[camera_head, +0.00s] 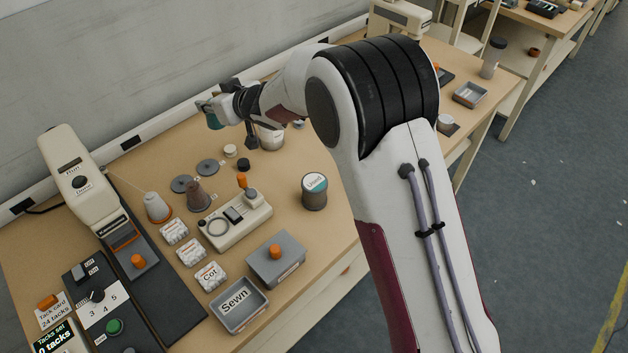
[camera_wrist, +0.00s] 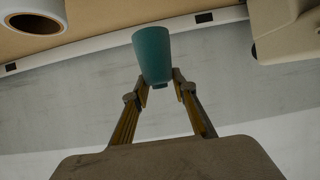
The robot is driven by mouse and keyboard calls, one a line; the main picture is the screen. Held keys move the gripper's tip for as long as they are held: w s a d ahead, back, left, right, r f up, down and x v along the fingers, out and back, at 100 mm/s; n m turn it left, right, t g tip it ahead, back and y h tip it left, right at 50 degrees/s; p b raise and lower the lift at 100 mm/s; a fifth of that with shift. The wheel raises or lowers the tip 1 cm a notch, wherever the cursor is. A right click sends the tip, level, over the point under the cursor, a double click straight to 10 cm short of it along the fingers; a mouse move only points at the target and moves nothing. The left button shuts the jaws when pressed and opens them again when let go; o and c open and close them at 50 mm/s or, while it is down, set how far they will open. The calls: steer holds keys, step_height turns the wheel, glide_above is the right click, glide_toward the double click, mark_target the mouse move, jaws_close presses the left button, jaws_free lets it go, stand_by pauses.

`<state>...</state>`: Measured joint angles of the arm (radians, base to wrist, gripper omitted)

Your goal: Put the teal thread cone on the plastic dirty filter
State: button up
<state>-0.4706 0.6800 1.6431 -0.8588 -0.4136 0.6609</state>
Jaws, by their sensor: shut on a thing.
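The teal thread cone (camera_wrist: 152,55) is held between the fingertips of my gripper (camera_wrist: 161,88) in the wrist view. In the head view the teal cone (camera_head: 213,119) shows at the end of my gripper (camera_head: 222,108), raised near the wall above the back of the table. My gripper is shut on the cone. Two flat dark grey discs (camera_head: 182,184) (camera_head: 207,167) lie on the table. I cannot tell which thing is the plastic dirty filter.
A tacking machine (camera_head: 78,180) stands at the left. A pale cone (camera_head: 157,207), a brown cone (camera_head: 198,196), a cream device (camera_head: 235,220), a lidded grey box (camera_head: 276,263), a "Sewn" tray (camera_head: 239,306) and a "Used" jar (camera_head: 314,193) crowd the table.

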steer(key=d+r+m+h, duration=0.1)
steer(key=d+r, duration=0.2)
steer(key=d, duration=0.9)
steer(key=d+r, duration=0.2)
steer(key=d, duration=1)
steer(key=n+g+y, duration=0.2)
steer(key=n, duration=0.1)
glide_above(314, 182)
steer(key=f, duration=0.2)
step_height(314, 182, down, 6)
steer(key=shift+f, duration=0.2)
steer(key=shift+f, duration=1.75)
